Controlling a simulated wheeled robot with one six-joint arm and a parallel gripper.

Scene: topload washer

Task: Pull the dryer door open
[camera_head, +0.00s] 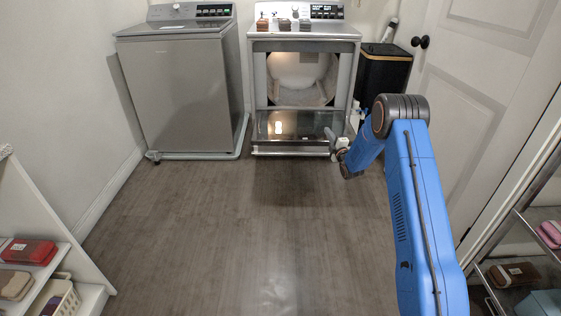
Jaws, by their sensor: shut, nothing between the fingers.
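The dryer (305,47) stands at the back, right of the washer. Its front opening is uncovered, and the pale drum inside shows. The dryer door (300,124) is swung down at the bottom front, with its dark glassy panel facing up and toward me. My blue arm reaches in from the right. My gripper (332,138) is small in view at the right edge of the lowered door, low near the floor. It is shut with nothing held. I cannot tell whether it touches the door.
A grey top-load washer (190,85) stands left of the dryer. A dark bin (383,72) is right of it, near a white room door (480,110). Shelves (75,265) stand at the left front and a rack (510,240) at the right. The middle floor (235,225) is clear.

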